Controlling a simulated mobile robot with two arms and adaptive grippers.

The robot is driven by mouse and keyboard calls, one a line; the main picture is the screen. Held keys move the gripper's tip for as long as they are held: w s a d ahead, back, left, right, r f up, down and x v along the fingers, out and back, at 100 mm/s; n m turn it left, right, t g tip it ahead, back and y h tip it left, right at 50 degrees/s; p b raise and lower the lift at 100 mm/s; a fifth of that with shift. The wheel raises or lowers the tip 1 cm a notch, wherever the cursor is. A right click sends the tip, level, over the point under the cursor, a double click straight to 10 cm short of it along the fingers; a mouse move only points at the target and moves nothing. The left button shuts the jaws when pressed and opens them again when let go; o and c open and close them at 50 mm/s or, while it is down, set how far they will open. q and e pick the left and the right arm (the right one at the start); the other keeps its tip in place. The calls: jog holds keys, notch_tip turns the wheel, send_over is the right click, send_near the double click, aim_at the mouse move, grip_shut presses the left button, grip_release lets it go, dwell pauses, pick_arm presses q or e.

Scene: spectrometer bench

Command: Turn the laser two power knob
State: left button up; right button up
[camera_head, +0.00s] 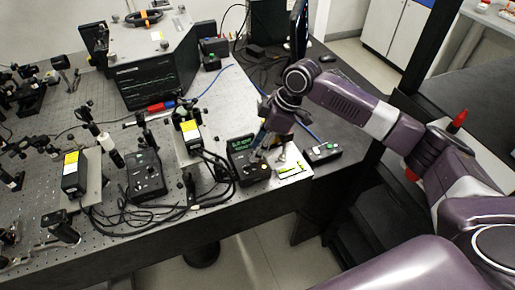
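A black laser controller (247,172) with a lit green display stands near the front right corner of the optical bench, with small knobs on its front. A second black controller (147,183) with knobs stands to its left. I cannot read which one is laser two. My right gripper (260,148) reaches down from the right, its fingertips at the right side of the controller with the green display. Its fingers are small and partly hidden by the wrist, so I cannot tell whether they are open or touching a knob. My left gripper is not in view.
A small black box (322,153) with a green light sits right of the gripper. Black cables (215,172) run between the controllers. A large black-sided instrument (150,80) stands at the back.

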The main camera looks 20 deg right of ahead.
jog(key=shift+c, duration=1.8)
grip_shut()
jog(key=shift+s+r+p, duration=0.1)
jog(key=shift+r+p, duration=0.05)
jog(key=shift+p, duration=0.25)
jog(key=m+p, duration=0.1)
jog(key=p, duration=0.1)
jog(key=m+t+p, duration=0.1)
jog(key=m+p, duration=0.1)
jog(key=p, duration=0.1)
jog(key=shift+s+a+r+h, duration=0.15)
jog(key=shift+r+h, duration=0.05)
jog(key=shift+h, duration=0.2)
jog(key=shift+f+m+p, duration=0.3)
jog(key=shift+m+p, duration=0.2)
jog(key=shift+m, duration=0.2)
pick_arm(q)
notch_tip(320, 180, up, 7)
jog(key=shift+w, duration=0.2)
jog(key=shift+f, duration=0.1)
